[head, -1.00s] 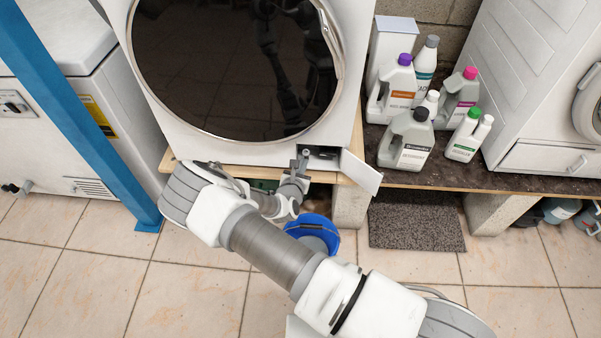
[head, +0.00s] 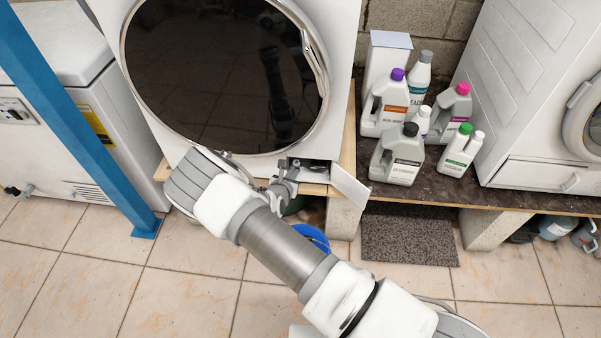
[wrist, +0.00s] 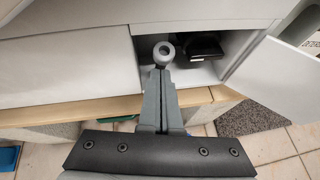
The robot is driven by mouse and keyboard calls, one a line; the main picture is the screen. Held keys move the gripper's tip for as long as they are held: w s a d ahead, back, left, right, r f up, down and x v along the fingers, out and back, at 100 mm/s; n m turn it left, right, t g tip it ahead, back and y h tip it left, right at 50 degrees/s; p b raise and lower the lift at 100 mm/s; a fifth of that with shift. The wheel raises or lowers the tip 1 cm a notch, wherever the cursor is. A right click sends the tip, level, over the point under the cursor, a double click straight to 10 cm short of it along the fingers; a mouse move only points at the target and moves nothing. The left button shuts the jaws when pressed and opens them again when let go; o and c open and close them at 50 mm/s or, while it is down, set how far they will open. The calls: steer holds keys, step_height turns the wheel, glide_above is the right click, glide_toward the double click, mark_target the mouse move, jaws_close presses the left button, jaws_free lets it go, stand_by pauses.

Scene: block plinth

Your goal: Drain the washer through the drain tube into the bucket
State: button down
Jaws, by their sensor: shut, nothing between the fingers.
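The white washer (head: 120,90) has a round dark door, with a small open compartment (wrist: 225,68) low at its front. The drain tube's grey round end (wrist: 164,52) shows at that compartment's left side in the wrist view. My gripper (wrist: 160,75) is shut and empty, its fingertips right at this grey end; I cannot tell whether they touch. In the head view my gripper (head: 290,168) is in front of the compartment. The blue bucket (head: 314,236) stands on the floor below, partly hidden by my arm.
The compartment's white flap (head: 350,186) hangs open to the right. A wooden board (head: 345,150) lies under the washer. Several bottles (head: 398,165) stand on the dark shelf to the right. A blue post (head: 85,125) rises at left. A grey mat (head: 408,238) lies on the floor.

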mark_target(294, 163)
steer(key=shift+w+r+g+p, duration=0.55)
steer(key=shift+w+r, duration=0.4)
steer(key=shift+w, duration=0.25)
steer(key=shift+r, duration=0.1)
